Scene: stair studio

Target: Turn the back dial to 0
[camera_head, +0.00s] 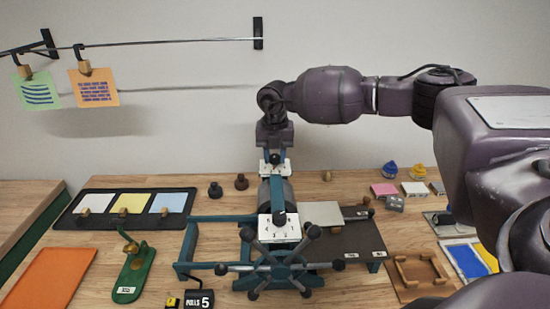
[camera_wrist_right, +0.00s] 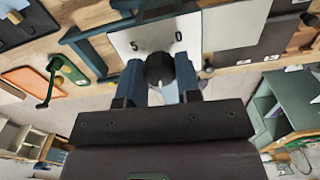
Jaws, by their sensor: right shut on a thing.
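The back dial's white plate (camera_head: 264,168) stands at the far end of the press-like frame, near the wall. My right gripper (camera_head: 275,155) comes down over it from above and hides most of it. In the right wrist view a dark round knob (camera_wrist_right: 160,69) sits between the two blue fingers of my right gripper (camera_wrist_right: 161,84), which are shut on it. The white plate (camera_wrist_right: 205,28) behind the knob shows a 5 and a 0, the 0 near the knob's upper right. The knob's pointer direction cannot be told. The front dial (camera_head: 280,232), with a dark knob, stands nearer. My left gripper is not in view.
A dark spoked handwheel (camera_head: 275,267) stands at the front of the teal frame (camera_head: 205,218). A green stapler-like tool (camera_head: 132,265) and a black tray of colored cards (camera_head: 80,222) lie left. A wooden tray (camera_head: 397,285) lies right.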

